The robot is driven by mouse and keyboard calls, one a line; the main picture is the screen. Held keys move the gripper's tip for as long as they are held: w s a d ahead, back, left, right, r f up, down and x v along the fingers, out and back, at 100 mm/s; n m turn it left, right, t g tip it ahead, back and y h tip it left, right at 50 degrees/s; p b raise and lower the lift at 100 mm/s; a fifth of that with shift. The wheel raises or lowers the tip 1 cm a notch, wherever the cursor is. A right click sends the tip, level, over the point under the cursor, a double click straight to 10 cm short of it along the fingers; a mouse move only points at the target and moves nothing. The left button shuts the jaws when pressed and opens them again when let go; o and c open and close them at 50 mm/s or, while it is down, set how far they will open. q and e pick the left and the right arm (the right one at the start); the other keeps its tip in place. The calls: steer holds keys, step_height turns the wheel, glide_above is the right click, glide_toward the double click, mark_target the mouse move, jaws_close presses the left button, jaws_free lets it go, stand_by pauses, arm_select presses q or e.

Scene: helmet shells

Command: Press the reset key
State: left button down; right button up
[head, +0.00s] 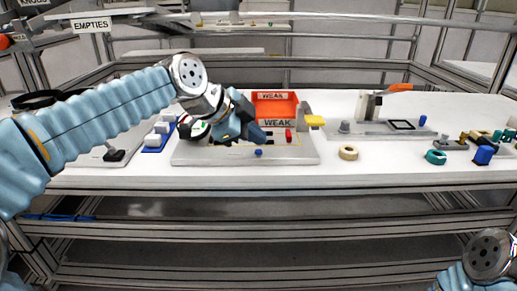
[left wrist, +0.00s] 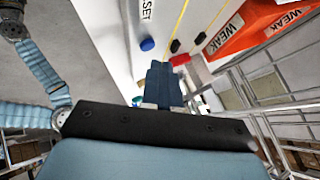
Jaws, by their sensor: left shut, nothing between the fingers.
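A small blue key (head: 258,152) sits near the front edge of a light grey panel (head: 190,158) on the white table. In the left wrist view the blue key (left wrist: 147,44) stands beside a partly cut-off label (left wrist: 146,10) that reads "SET". My left gripper (head: 262,136) is shut and empty over the panel, just behind the blue key in the head view. In the left wrist view its closed fingertips (left wrist: 160,66) lie close to the key, with a visible gap. Its arm and fingers hide part of the panel. Of my right arm only the wrist part shows.
A red block (head: 289,135) stands on the panel, right of the fingers. Behind is an orange bin (head: 275,105) labelled "WEAK". A yellow piece (head: 314,121) and a beige ring (head: 348,152) are to the right. The table front between ring and panel is clear.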

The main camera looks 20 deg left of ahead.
arm_select(q)
step_height(320, 180, up, 5)
steer(key=p, duration=0.3)
steer(key=shift+p, duration=0.4)
stand_by(0.5)
